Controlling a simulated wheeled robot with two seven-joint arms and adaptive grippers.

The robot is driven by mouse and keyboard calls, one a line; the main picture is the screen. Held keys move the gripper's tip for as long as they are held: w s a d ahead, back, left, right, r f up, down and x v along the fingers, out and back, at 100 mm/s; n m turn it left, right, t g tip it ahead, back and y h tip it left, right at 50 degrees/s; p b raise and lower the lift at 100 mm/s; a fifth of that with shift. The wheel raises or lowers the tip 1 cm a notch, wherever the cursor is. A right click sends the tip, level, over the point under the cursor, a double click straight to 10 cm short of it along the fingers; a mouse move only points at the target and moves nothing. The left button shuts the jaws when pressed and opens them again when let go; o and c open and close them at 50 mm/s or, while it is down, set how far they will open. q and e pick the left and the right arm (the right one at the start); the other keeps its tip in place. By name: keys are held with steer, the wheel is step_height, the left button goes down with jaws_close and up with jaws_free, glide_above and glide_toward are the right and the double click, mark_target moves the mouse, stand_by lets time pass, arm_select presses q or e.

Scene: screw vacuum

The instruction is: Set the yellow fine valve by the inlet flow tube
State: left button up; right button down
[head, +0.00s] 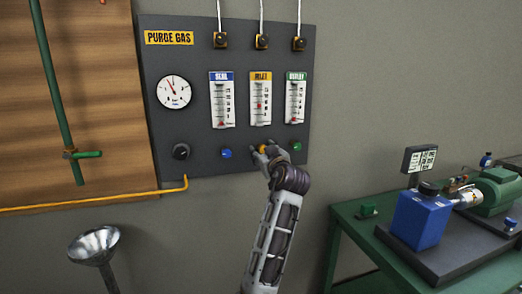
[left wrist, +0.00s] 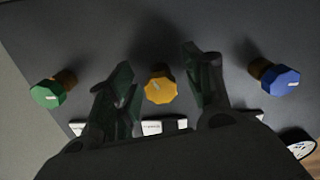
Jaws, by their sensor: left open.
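The yellow fine valve (left wrist: 160,90) is a small faceted knob with a pale mark on its face. In the left wrist view it sits between the two spread fingers of my left gripper (left wrist: 158,72), with a gap on each side. In the head view my left gripper (head: 264,153) is at the panel's lower edge and partly hides the yellow valve. My right gripper is not in view.
A blue knob (head: 226,153) and a green knob (head: 296,146) flank the yellow valve on the dark panel (head: 205,55). A black knob (head: 181,151) and a round gauge (head: 174,92) are at left. A green bench (head: 345,215) with a pump is at lower right.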

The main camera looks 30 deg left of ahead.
arm_select(q)
steer(key=shift+w+a, duration=0.15)
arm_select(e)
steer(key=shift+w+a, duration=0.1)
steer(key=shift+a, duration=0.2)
arm_select(q)
steer(key=shift+r, duration=0.1)
steer(key=shift+c, duration=0.3)
steer(key=c, duration=0.9)
steer(key=shift+c, duration=0.5)
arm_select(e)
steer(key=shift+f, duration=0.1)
arm_select(q)
steer(key=shift+n+b, duration=0.7)
steer(key=shift+b, duration=0.1)
steer(key=shift+n+b, duration=0.7)
steer(key=shift+n, duration=0.1)
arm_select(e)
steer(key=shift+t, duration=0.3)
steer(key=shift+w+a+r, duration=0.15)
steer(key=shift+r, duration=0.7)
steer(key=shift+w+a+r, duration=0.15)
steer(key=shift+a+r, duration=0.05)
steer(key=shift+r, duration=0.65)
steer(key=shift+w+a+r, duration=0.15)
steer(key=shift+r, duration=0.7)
